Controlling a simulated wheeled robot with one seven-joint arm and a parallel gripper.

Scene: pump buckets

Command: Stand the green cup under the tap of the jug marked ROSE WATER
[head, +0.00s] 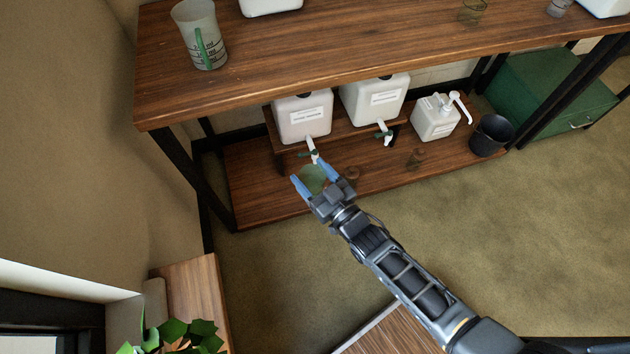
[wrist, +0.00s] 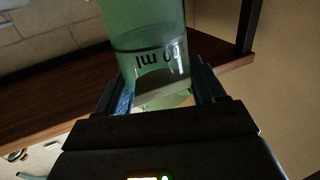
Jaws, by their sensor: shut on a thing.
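The green cup (head: 314,179) is between the blue fingertips of my gripper (head: 313,180), which is shut on it. In the wrist view the cup (wrist: 147,25) is translucent, with dark "ml" print that reads upside down. Two white jugs with taps stand on a low riser. The left jug (head: 303,117) has its tap (head: 312,150) just behind and above the cup in the head view. The right jug (head: 375,97) has its tap (head: 384,133) further right. Both labels are too small to read, so I cannot tell which is ROSE WATER.
The upper shelf (head: 330,50) overhangs the jugs and bears a measuring jug (head: 200,35). A dark post (head: 190,175) stands left.

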